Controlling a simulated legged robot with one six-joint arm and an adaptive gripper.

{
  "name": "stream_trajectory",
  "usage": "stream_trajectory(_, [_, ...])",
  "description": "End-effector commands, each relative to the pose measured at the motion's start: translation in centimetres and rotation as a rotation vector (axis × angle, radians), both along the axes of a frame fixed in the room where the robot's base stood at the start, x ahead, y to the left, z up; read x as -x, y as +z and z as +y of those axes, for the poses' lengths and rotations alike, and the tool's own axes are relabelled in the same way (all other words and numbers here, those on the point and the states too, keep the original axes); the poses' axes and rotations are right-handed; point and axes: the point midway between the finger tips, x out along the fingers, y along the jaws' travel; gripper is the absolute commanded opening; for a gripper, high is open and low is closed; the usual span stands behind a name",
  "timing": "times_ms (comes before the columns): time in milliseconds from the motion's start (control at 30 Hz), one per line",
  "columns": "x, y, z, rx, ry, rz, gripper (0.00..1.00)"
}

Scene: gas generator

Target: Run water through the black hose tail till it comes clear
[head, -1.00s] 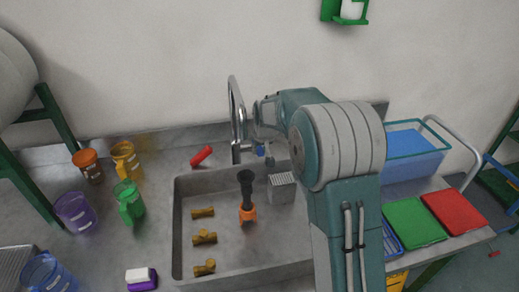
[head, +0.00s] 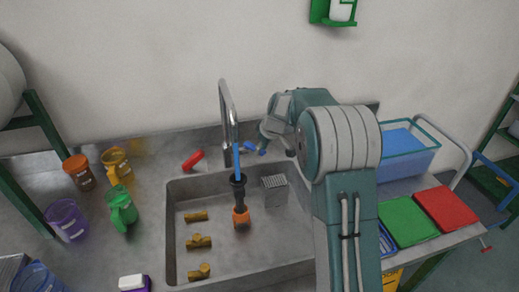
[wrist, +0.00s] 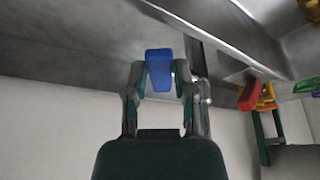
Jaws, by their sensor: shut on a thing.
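The black hose tail (head: 238,191) stands upright in the sink, with an orange fitting (head: 241,216) at its lower end. A blue stream of water (head: 236,150) falls from the tall curved tap (head: 227,105) into the hose tail's open top. My gripper (wrist: 160,80) is shut on the tap's blue lever (wrist: 159,63); the lever also shows beside the tap's base in the head view (head: 250,148). The inside of the hose tail and the outflow at its bottom are too small to judge for clearness.
Several brass fittings (head: 199,241) lie along the sink's left side. A grey slotted block (head: 274,188) is in the sink at back right. Jugs and cups, such as a green jug (head: 122,207), crowd the left counter. A blue-filled bin (head: 408,152) stands right.

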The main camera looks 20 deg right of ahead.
Motion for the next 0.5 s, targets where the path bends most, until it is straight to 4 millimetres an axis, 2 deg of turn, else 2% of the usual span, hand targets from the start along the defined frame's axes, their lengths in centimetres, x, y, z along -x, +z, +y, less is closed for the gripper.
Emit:
stream_trajectory(467, [0.03, -0.36, -0.11, 0.000, 0.020, 0.007, 0.00])
stream_trajectory(500, [0.03, -0.36, -0.11, 0.000, 0.020, 0.007, 0.38])
